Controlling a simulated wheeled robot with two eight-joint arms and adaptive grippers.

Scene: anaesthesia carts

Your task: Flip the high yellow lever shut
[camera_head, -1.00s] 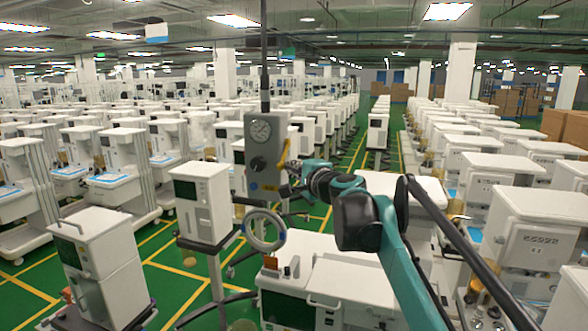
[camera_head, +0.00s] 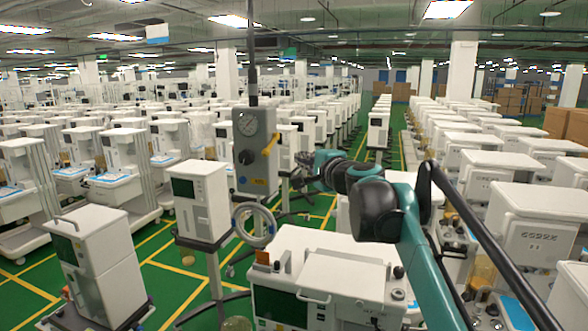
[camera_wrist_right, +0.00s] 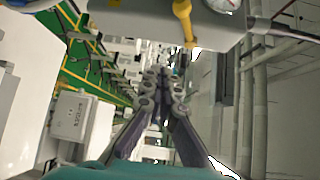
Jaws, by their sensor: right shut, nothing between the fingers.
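In the right wrist view the lever (camera_wrist_right: 185,22) shows at the top, against the grey box (camera_wrist_right: 130,22). My right gripper (camera_head: 303,172) is right of the box and lower than the lever, apart from it in the picture. In the wrist view its fingers (camera_wrist_right: 164,76) are together and empty. My left gripper is not in view.
A coiled hose (camera_head: 254,225) hangs below the box. A white monitor stand (camera_head: 204,205) stands at left, and a white cart (camera_head: 315,262) is in front. Rows of white carts fill both sides. Green floor with yellow lines shows between them.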

